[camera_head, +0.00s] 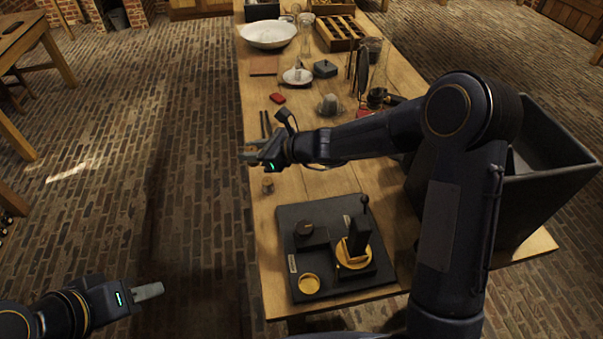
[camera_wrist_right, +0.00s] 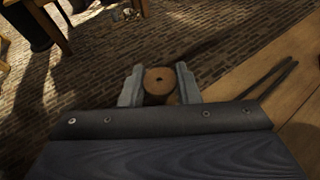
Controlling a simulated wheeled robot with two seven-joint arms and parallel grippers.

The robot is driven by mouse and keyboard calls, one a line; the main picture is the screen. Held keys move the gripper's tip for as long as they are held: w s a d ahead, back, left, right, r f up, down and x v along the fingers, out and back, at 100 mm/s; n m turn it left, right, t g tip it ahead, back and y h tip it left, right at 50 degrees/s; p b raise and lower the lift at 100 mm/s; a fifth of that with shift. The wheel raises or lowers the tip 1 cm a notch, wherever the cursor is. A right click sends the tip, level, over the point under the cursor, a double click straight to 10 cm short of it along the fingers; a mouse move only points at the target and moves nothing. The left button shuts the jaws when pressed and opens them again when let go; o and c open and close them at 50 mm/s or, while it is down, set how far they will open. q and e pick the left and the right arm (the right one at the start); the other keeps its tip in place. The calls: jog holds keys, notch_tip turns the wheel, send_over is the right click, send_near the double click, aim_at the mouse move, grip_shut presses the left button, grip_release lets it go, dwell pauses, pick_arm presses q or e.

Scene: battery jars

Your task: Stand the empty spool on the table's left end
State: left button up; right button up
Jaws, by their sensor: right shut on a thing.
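In the head view my right gripper (camera_head: 251,150) is over the left edge of the wooden table (camera_head: 290,190). The spool is hard to make out there between the fingers. My left gripper (camera_head: 148,291) is low at the left, over the brick floor and away from the table. I cannot tell how far its fingers are apart.
A dark board (camera_head: 345,283) with yellow and black parts lies at the near end. A large dark bin (camera_head: 545,190) is at the right. Dishes and a compartment box (camera_head: 339,33) are farther back.

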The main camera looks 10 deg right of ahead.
jog(key=d+f, duration=0.2)
jog(key=d, duration=0.1)
jog(key=d+f+p, duration=0.1)
jog(key=d+f, duration=0.1)
jog(key=d, duration=0.1)
jog(key=d+f, duration=0.3)
jog(key=d, duration=0.1)
jog(key=shift+s, duration=0.3)
jog(key=shift+d+f+p, duration=0.3)
jog(key=shift+d+f, duration=0.1)
jog(key=shift+f, duration=0.1)
jog(key=f, duration=0.3)
jog(key=shift+s+d+f, duration=0.1)
jog(key=shift+d+f, duration=0.05)
jog(key=shift+d, duration=0.15)
jog(key=shift+f, duration=0.25)
